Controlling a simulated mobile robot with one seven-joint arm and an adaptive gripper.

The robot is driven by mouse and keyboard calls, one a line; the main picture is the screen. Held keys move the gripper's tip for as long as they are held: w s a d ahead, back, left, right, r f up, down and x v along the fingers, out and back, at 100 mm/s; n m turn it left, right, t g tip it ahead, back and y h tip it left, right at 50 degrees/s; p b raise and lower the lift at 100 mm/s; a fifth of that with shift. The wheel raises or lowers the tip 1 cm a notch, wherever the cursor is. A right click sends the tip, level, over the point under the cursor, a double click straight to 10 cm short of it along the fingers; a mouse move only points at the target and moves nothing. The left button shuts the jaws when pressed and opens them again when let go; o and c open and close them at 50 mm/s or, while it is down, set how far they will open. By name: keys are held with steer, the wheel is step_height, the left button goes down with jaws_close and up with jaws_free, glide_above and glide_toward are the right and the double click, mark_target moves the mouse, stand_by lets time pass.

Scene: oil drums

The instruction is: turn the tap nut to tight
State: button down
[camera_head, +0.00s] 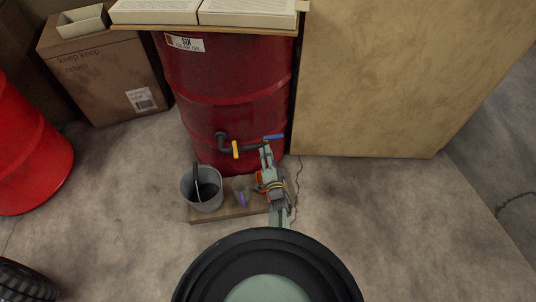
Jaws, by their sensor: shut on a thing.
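A dark tap pipe (221,139) comes out of the red drum (231,95) low on its front and runs to the right. It carries a yellow piece (235,149) and, near its right end, a blue lever (273,138) lying nearly level. My gripper (266,152) reaches up from below and is shut on the tap's right end, just under the blue lever. The fingers cover that part, so I cannot make out the nut there or how tight it sits. The yellow piece is left of the fingers, apart from them.
A grey bucket (202,206) and a funnel-like item (241,190) stand on a low board (225,212) below the tap. A wooden panel (375,80) rises close on the right. A cardboard box (105,75) and a second red drum (30,150) are left.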

stand_by(0.4)
steer(key=c, duration=1.3)
jaws_free()
steer(key=s, duration=0.4)
steer(key=s+d, duration=0.1)
steer(key=s, duration=0.3)
steer(key=s+d, duration=0.1)
steer(key=s, duration=0.2)
steer(key=shift+s, duration=0.4)
